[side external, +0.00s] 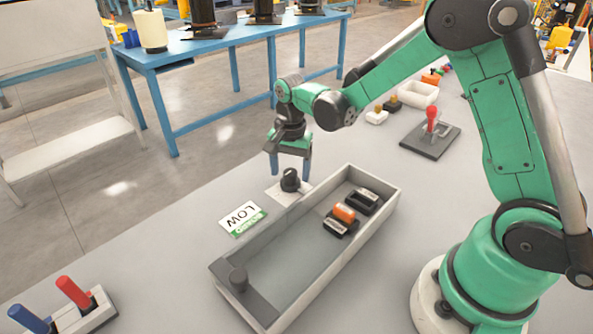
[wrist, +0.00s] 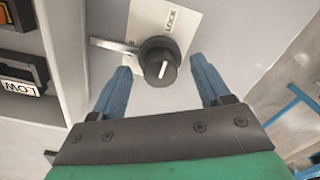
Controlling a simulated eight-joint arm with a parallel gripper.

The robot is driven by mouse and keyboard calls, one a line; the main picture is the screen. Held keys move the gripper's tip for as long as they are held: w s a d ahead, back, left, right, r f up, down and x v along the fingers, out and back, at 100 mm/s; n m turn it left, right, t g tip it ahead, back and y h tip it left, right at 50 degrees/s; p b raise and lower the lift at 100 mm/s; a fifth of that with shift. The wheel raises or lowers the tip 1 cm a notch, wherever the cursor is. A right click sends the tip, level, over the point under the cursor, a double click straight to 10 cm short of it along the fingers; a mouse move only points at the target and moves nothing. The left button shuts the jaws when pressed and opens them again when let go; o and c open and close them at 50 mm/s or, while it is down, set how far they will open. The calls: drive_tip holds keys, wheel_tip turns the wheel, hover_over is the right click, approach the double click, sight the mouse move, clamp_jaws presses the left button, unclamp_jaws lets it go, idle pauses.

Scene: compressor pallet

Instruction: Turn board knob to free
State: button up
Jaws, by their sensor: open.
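The board knob is a black round knob (side external: 290,180) on a pale plate at the far left edge of the grey tray-like board (side external: 262,248). In the wrist view the knob (wrist: 159,64) has a white pointer line and sits on a plate (wrist: 165,22) marked LOCK, with a metal lever or tab (wrist: 112,45) reaching left from it. My gripper (side external: 290,176) is open just above the knob. In the wrist view its two blue fingers (wrist: 162,85) stand apart, one on each side of the knob's near part. I cannot tell whether they touch it.
Inside the board are an orange-topped switch (side external: 343,214) and a black switch (side external: 362,201). A red-handled lever (side external: 431,120) stands behind right. Red and blue levers (side external: 72,292) stand front left. The table between is clear.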

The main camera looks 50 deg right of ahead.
drive_tip(key=shift+f, duration=0.15)
clamp_jaws()
